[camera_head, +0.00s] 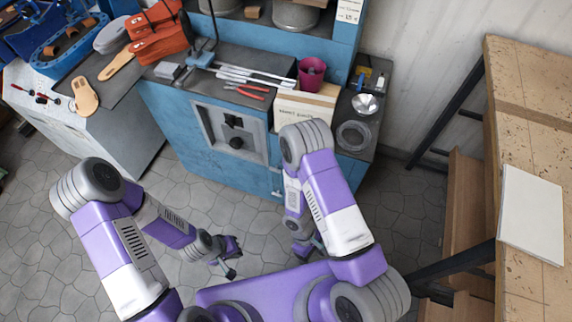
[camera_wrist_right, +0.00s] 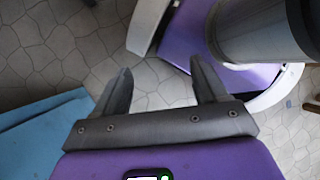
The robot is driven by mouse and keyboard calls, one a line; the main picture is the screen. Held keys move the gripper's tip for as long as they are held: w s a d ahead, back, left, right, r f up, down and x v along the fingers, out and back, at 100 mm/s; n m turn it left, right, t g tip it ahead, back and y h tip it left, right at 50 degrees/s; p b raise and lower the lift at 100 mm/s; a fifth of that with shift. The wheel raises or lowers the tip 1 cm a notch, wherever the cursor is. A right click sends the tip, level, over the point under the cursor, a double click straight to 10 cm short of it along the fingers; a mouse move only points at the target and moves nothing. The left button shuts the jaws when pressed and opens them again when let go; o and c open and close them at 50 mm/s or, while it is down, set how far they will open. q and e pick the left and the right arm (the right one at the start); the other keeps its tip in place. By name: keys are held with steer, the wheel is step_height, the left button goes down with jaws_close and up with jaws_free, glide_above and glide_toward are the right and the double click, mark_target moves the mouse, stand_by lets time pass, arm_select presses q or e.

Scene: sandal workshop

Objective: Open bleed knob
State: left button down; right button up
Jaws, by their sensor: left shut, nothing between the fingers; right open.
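Two dark knobs sit on a recessed grey panel (camera_head: 228,133) in the front of the blue cabinet (camera_head: 180,125): an upper knob (camera_head: 235,121) and a lower knob (camera_head: 236,143). I cannot tell which is the bleed knob. My left gripper (camera_head: 229,270) is shut and empty, low over the floor in front of the cabinet and apart from the knobs. My right gripper (camera_wrist_right: 162,78) is open and empty, with its fingers spread above the floor. In the head view it is mostly hidden by my right arm. No knob shows in the right wrist view.
Red pliers (camera_head: 246,91), metal rods, a magenta cup (camera_head: 311,74) and a cardboard box (camera_head: 304,106) are on the cabinet top. A grey bench with sandal soles (camera_head: 84,97) stands left. A wooden table (camera_head: 530,120) stands right. Stone floor (camera_head: 50,240) is free in front.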

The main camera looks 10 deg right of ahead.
steer(key=w+d+n+t+h+b, duration=0.1)
steer(key=w+d+n+t+h, duration=0.2)
steer(key=w+n+t+h, duration=0.25)
steer(key=w+d+n+t+h+b, duration=0.1)
steer(key=w+d+n+t+h, duration=0.3)
steer(key=w+n, duration=0.4)
steer(key=w+a+r+n+t+y+b, duration=0.1)
steer(key=w+a+r+n+t, duration=0.3)
steer(key=w, duration=0.3)
steer(key=w+a+r+n+t+y+b, duration=0.1)
steer(key=w+a+r+n+t, duration=0.25)
steer(key=w+a+t, duration=0.4)
steer(key=b+x, duration=0.1)
steer(key=x, duration=0.6)
steer(key=shift+d+f+g, duration=0.3)
steer(key=shift+d+f, duration=0.2)
steer(key=shift+h, duration=0.25)
steer(key=c, duration=1)
